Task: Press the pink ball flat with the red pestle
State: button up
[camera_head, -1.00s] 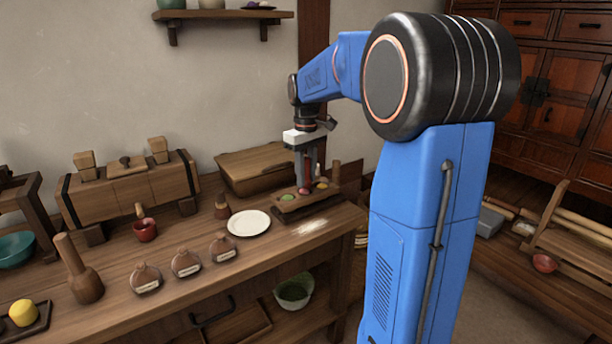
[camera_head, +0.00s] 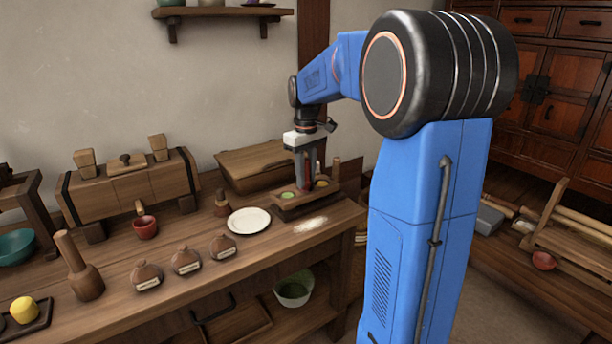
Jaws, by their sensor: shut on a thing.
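My gripper (camera_head: 306,168) points down over the wooden tray (camera_head: 293,212) at the back right of the bench. It is shut on the red pestle (camera_head: 304,183), of which only a narrow red strip shows between the fingers. The pestle's lower end is down at the tray. A green piece (camera_head: 288,195) lies in the tray to the left of the pestle, and a yellow piece (camera_head: 322,183) lies to the right. I cannot make out the pink ball; the pestle and gripper cover that middle part of the tray.
A white plate (camera_head: 248,221) lies left of the tray, with a pale powdery patch (camera_head: 311,225) in front. Three labelled jars (camera_head: 186,261), a large wooden pestle (camera_head: 84,275) and a red cup (camera_head: 145,228) stand further left. A wooden box (camera_head: 255,163) is behind the tray.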

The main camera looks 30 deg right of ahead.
aim_at(306, 159)
jog(key=shift+f, duration=0.35)
dwell(1.3)
jog(key=shift+r, duration=0.1)
jog(key=shift+r, duration=3.7)
